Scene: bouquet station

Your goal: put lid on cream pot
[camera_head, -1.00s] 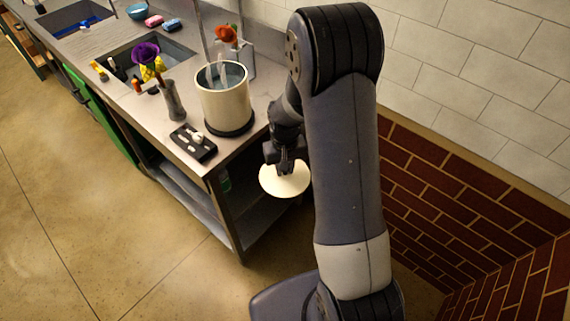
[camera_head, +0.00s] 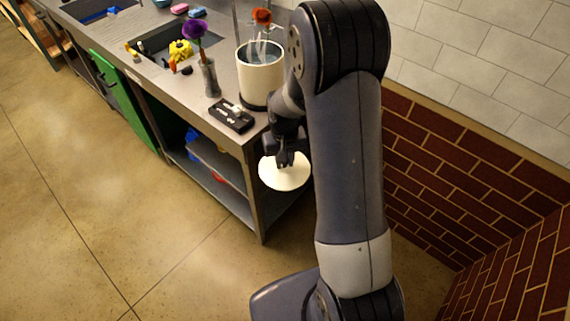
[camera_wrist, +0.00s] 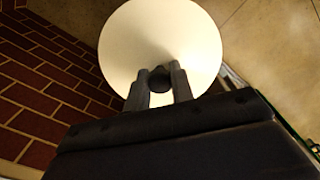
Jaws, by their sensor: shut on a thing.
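A round cream lid (camera_head: 286,176) hangs from my gripper (camera_head: 285,158) beyond the near end of the counter, over the floor. My gripper is shut on the lid's dark knob, which shows between the fingers in the wrist view (camera_wrist: 160,80). The lid's pale disc (camera_wrist: 160,35) fills the top middle of that view. The cream pot (camera_head: 261,76) stands upright and open on the counter, on a dark base. Something clear or pale sticks up inside it. The lid is apart from the pot, nearer to the camera and lower in the picture.
The counter (camera_head: 228,137) holds a black tray (camera_head: 232,116) with small white pieces and a grey vase (camera_head: 210,80) with a purple flower (camera_head: 194,29). An orange flower (camera_head: 262,16) stands behind the pot. A brick wall (camera_head: 440,150) is at the right. The floor at left is clear.

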